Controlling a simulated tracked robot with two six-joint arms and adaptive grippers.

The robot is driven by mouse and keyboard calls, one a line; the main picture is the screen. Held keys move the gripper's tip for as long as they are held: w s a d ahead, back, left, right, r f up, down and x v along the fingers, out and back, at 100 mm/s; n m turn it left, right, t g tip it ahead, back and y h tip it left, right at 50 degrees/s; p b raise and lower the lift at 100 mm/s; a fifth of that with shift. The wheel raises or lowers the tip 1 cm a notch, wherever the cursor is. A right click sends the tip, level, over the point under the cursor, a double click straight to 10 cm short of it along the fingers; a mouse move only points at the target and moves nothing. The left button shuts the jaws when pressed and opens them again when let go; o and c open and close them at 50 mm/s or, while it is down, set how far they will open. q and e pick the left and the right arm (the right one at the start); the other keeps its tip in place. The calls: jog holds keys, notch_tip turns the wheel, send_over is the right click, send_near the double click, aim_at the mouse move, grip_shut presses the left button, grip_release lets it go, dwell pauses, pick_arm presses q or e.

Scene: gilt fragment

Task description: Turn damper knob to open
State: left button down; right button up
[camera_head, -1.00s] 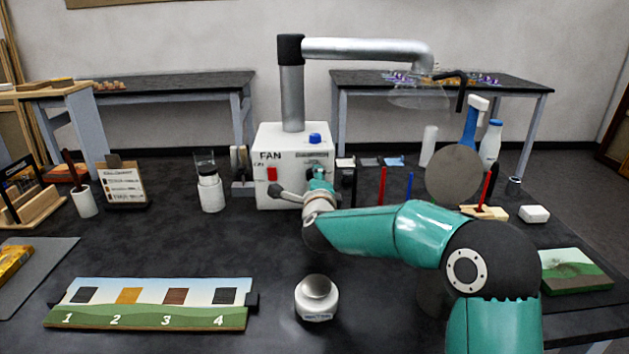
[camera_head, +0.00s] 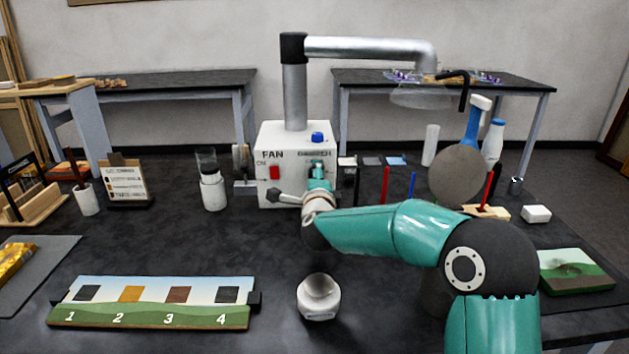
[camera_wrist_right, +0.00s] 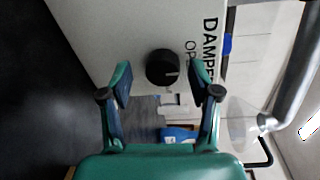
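The damper knob (camera_wrist_right: 163,67) is a round black knob with a small light mark, on the face of a white box (camera_head: 273,190) labelled FAN and DAMPER. My right gripper (camera_wrist_right: 160,75) is open, with one finger on each side of the knob in the right wrist view. Gaps show between the fingers and the knob, and I cannot tell how far the fingertips are from the panel. In the head view my right gripper (camera_head: 317,172) is in front of the box's right side and hides the knob. My left gripper is not in view.
A red switch (camera_head: 275,173) and a blue button (camera_head: 317,137) are on the box. A metal duct (camera_head: 370,47) rises above it. A white jar (camera_head: 212,192) stands left, and several upright tools, bottles and a grey disc (camera_head: 458,175) stand right. A mortar (camera_head: 319,297) stands in front.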

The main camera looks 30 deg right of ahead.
jog(key=shift+s, duration=0.15)
jog(key=v, duration=1.1)
jog(key=shift+s+a, duration=0.2)
jog(key=shift+s, duration=0.15)
